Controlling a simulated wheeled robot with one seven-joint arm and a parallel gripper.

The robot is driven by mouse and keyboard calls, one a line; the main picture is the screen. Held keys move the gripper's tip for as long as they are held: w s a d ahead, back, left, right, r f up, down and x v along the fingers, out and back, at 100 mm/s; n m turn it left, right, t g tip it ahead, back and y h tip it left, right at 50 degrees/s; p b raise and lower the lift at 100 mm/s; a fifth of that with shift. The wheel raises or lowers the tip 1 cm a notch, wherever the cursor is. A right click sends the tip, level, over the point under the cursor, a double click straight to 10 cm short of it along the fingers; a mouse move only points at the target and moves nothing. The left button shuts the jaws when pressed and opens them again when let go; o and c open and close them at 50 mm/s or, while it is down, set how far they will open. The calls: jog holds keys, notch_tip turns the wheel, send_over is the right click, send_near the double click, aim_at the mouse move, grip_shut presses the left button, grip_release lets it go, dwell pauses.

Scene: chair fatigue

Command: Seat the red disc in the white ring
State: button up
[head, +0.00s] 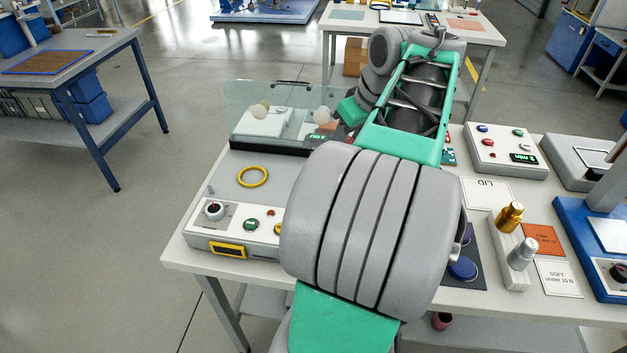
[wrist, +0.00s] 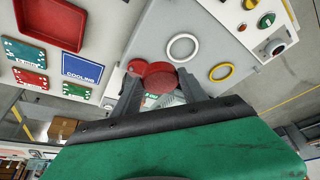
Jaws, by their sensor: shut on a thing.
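In the wrist view, my gripper (wrist: 160,84) is shut on the red disc (wrist: 159,77), which sits between its two grey fingertips. A smaller red piece shows against the disc's left side; I cannot tell whether it is part of it. The white ring (wrist: 183,47) lies on the grey panel, up and right of the disc in the picture, with its middle empty. The disc is apart from the ring in this view; its height above the panel is unclear. In the head view my arm hides the white ring and the red disc.
A yellow ring (head: 252,176) lies on the same panel, beside the control box (head: 237,226). A clear upright screen (head: 245,108) stands at the panel's back edge. A red tray (wrist: 52,22) and green and red cards lie left in the wrist view. Weights (head: 509,217) stand right.

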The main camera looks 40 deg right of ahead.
jog(key=w+a+f, duration=0.1)
jog(key=f, duration=0.1)
jog(key=w+a+f, duration=0.2)
jog(key=w+a+f+b, duration=0.1)
jog(key=a+f, duration=0.1)
jog(key=shift+w+f, duration=0.2)
jog(key=shift+f, duration=0.05)
notch_tip(320, 180, down, 3)
jog(key=shift+w+a+r, duration=0.1)
jog(key=shift+a, duration=0.05)
jog(key=shift+f, duration=0.3)
jog(key=shift+f+b, duration=0.55)
jog(key=shift+f, duration=0.1)
